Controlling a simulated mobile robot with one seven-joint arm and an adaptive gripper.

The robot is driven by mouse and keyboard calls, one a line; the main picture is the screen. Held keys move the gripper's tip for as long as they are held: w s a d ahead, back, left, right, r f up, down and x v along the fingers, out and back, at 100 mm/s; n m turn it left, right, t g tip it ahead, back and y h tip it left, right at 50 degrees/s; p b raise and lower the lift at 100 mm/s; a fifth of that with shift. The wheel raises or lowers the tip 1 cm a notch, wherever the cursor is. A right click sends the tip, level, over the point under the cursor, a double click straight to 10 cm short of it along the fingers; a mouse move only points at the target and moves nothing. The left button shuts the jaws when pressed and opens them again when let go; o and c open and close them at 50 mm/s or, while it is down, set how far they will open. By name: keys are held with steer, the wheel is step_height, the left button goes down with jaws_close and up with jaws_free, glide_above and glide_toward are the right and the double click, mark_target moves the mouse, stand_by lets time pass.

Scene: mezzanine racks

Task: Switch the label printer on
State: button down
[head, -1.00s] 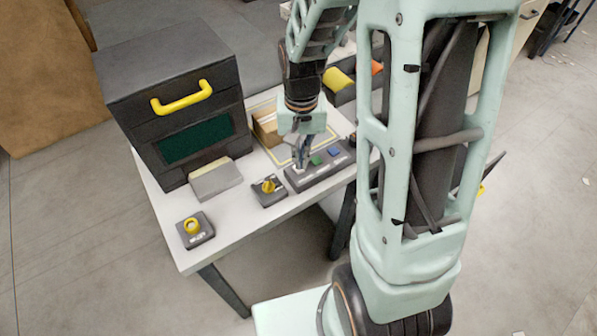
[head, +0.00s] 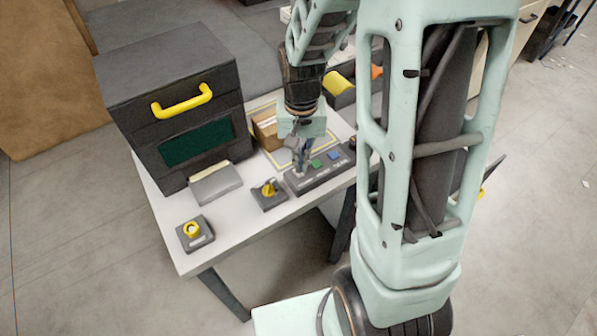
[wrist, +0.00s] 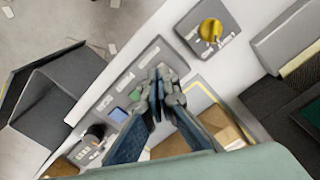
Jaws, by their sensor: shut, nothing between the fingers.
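A grey button panel (head: 322,174) lies on the white table, with a green button (head: 316,163) and a blue button (head: 334,154) showing. The panel's labels are too small to read. I cannot tell which device is the label printer.
A dark cabinet (head: 140,80) with a yellow handle and dark green window stands at the left. A yellow rotary knob (head: 269,188) and a box with a yellow button (head: 193,229) sit along the front edge. A cardboard box (head: 265,130) stands behind my gripper.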

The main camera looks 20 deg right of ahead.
mark_target(301, 174)
steer(key=shift+f+b, duration=0.9)
steer(key=shift+f, duration=0.25)
stand_by(0.7)
steer(key=shift+r, duration=0.1)
steer(key=shift+r+p, duration=2.7)
steer(key=shift+r, duration=0.8)
